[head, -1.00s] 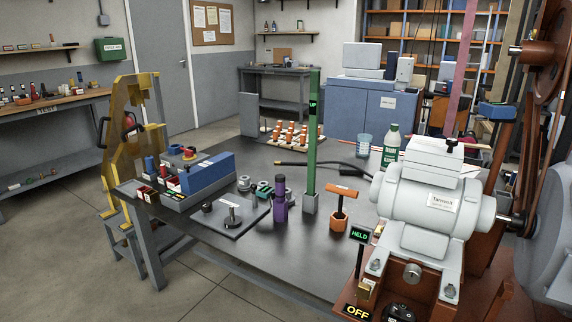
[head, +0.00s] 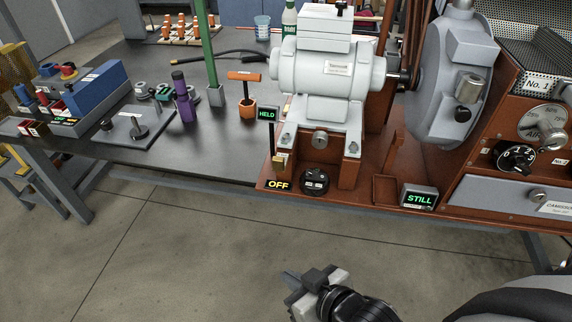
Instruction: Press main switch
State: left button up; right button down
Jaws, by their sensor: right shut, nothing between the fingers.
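The round black switch (head: 315,183), which I take to be the main switch, sits at the front of the brown machine base. Beside it on the left is a sign (head: 278,185) reading OFF. My right gripper (head: 292,277) is in the lower middle, over the floor in front of the bench. It is shut and empty, its tips pointing up and left, well apart from the switch. My left gripper is out of view.
A white motor (head: 325,75) stands behind the switch, with a green HELD sign (head: 267,114) at its left. A STILL display (head: 419,197) is to the right. Tools and a blue box (head: 95,88) are on the dark bench. The floor in front is clear.

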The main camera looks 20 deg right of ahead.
aim_at(319, 177)
jog(key=u, duration=1.25)
jog(key=i, duration=0.9)
jog(key=z, duration=2.55)
